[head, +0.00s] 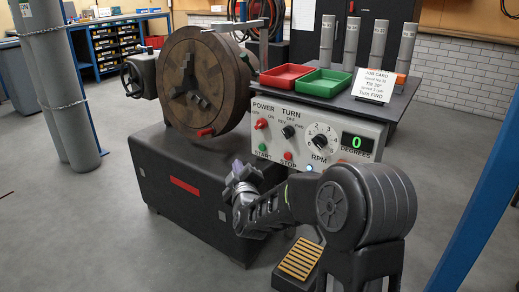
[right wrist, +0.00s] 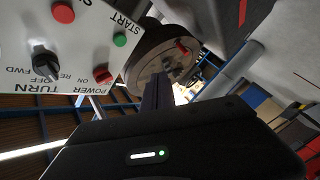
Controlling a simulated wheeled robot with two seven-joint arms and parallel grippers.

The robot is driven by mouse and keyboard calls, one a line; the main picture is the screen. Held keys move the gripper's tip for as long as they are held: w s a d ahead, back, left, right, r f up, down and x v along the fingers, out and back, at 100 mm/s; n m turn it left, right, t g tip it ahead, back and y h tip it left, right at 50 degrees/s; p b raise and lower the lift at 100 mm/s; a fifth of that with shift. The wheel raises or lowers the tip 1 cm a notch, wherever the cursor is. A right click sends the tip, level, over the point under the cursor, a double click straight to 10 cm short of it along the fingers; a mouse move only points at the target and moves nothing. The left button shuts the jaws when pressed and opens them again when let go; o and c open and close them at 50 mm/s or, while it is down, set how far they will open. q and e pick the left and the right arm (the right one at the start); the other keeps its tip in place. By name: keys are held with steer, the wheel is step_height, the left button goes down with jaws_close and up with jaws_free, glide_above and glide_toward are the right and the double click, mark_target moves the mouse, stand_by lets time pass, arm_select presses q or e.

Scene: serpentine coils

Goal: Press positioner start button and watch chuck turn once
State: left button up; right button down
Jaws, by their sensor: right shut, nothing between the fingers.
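The control panel (head: 330,172) carries the green START button (head: 262,147), the red STOP button (head: 288,155), the red POWER switch (head: 261,124), the black TURN knob (head: 288,131) and the RPM dial (head: 320,141). The DEGREES display (head: 357,142) shows a green 0. The round brown chuck (head: 180,105) has a red piece (head: 205,132) near its bottom. My right gripper (head: 239,172) is shut and empty, just below and left of START, apart from it. In the right wrist view its dark fingers (right wrist: 156,92) point toward the chuck, beside START (right wrist: 120,40). My left gripper is out of view.
A red tray (head: 286,77), a green tray (head: 325,83) and a job card (head: 373,90) reading "Turn FWD" sit above the panel. Grey cylinders stand behind. A dark machine base (head: 190,185) is below the chuck. A blue post (head: 480,200) stands at right.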

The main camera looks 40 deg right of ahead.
mark_target(262, 147)
steer(key=shift+d, duration=0.1)
steer(key=w+d+b, duration=0.2)
steer(key=d+b, duration=0.2)
steer(key=d, duration=0.4)
steer(key=shift+w+d, duration=0.15)
steer(key=shift+w, duration=0.1)
stand_by(2.0)
steer(key=shift+w+d, duration=0.1)
steer(key=shift+d, duration=0.25)
